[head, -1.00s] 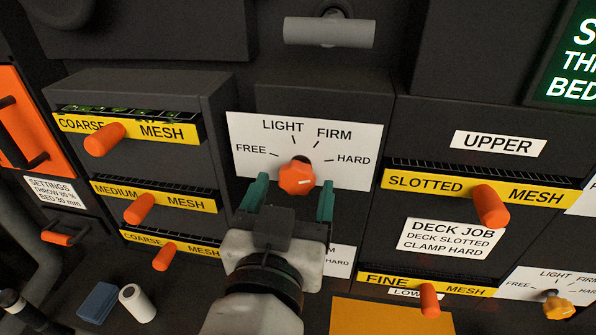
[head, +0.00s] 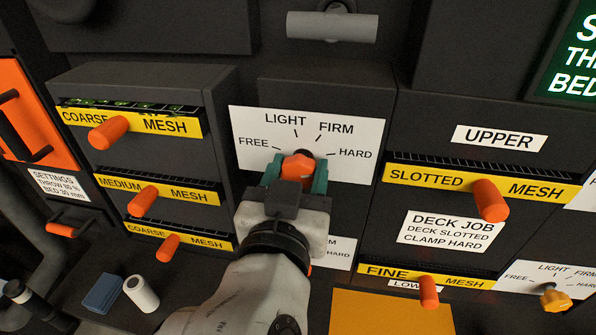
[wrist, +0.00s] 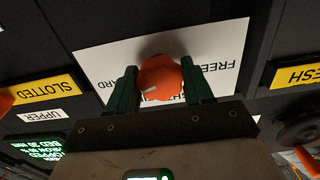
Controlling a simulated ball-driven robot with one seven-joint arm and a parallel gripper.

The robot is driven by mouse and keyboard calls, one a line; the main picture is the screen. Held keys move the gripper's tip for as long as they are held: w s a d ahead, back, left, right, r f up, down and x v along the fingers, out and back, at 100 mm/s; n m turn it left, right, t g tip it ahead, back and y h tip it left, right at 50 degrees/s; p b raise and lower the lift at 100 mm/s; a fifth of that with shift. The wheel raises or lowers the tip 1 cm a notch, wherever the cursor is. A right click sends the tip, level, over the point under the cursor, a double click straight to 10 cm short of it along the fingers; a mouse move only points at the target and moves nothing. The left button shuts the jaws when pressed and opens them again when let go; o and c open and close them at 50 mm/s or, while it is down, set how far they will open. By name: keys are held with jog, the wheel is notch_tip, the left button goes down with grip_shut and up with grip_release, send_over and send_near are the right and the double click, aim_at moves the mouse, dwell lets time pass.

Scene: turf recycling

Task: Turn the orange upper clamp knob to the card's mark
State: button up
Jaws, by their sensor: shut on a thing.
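The orange upper clamp knob (head: 298,168) sits on a white dial plate (head: 340,118) marked FREE, LIGHT, FIRM and HARD. My gripper (head: 296,174) is shut on the knob, one green finger on each side. In the wrist view the knob (wrist: 161,78) is between the fingers, with a short pale mark on the left of its face. That view shows the plate upside down, with HARD on the left. In the head view the pale mark cannot be made out. The job card (head: 450,232) at right reads DECK SLOTTED, CLAMP HARD.
Mesh drawers with orange handles flank the plate: the coarse drawer (head: 165,124) at left, the slotted drawer (head: 430,180) at right. A yellow lower knob (head: 554,298) is at bottom right. A grey bar handle (head: 333,26) is above. A white roll (head: 141,293) stands on the ledge.

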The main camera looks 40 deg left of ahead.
jog(key=shift+c, duration=1.3)
jog(key=shift+f+m+b, duration=0.2)
jog(key=shift+m+b, duration=0.3)
jog(key=shift+b, duration=0.45)
jog(key=shift+r+m+b, duration=0.2)
jog(key=shift+m+b, duration=0.3)
jog(key=shift+m, duration=0.1)
jog(key=shift+c, duration=0.2)
jog(key=o, duration=1)
jog(key=shift+o, duration=0.2)
jog(key=b+v, duration=0.1)
jog(key=v, duration=0.9)
jog(key=shift+s+d+b, duration=0.2)
jog(key=shift+s+b, duration=0.15)
